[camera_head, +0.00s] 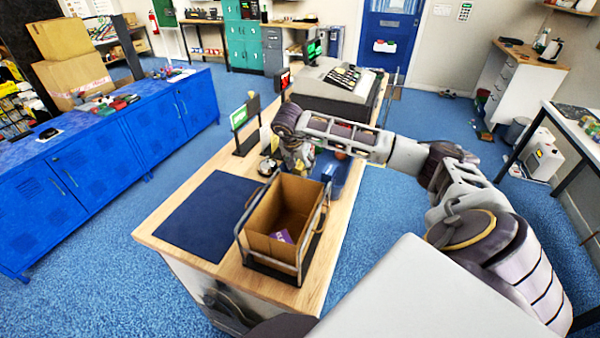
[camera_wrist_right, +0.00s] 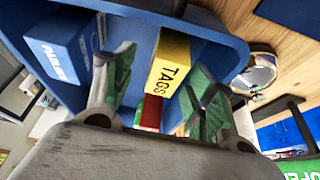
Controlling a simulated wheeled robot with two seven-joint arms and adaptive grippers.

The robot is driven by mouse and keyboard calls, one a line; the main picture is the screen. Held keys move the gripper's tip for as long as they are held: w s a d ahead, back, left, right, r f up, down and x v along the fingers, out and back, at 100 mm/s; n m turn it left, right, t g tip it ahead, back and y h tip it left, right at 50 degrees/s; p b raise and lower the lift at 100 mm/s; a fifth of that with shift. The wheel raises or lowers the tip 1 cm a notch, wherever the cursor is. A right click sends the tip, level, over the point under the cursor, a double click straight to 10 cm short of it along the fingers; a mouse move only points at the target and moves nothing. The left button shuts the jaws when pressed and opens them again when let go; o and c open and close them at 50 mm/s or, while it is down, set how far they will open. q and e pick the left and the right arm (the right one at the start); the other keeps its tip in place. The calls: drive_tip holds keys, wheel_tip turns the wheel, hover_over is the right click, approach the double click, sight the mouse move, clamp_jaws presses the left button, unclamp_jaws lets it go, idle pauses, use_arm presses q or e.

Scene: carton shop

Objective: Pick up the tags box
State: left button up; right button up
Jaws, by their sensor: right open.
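The tags box (camera_wrist_right: 172,58) is yellow with TAGS in black on its side. In the right wrist view it stands in a blue bin (camera_wrist_right: 222,35), between the green-padded fingers of my right gripper (camera_wrist_right: 163,82). The fingers are open, with a gap on either side of the box; I cannot tell whether they touch it. My left gripper is not in view.
A blue box with white lettering (camera_wrist_right: 60,45) and a red item (camera_wrist_right: 152,111) are also in the bin. On the counter stand an open carton (camera_head: 283,207) in a metal frame, a dark blue mat (camera_head: 208,215), a green sign (camera_head: 239,117) and a cash register (camera_head: 335,90).

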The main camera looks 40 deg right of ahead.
drive_tip(key=shift+f, duration=0.1)
drive_tip(key=shift+w+d+f+p, duration=0.2)
drive_tip(key=shift+f+p, duration=0.1)
drive_tip(key=shift+f, duration=0.3)
drive_tip(key=shift+p+x, duration=0.35)
drive_tip(key=shift+x, duration=1.5)
drive_tip(key=shift+w, duration=0.15)
drive_tip(key=c, duration=1.1)
drive_tip(key=shift+r, duration=0.1)
drive_tip(key=shift+r+b, duration=0.7)
drive_tip(key=shift+r, duration=4.25)
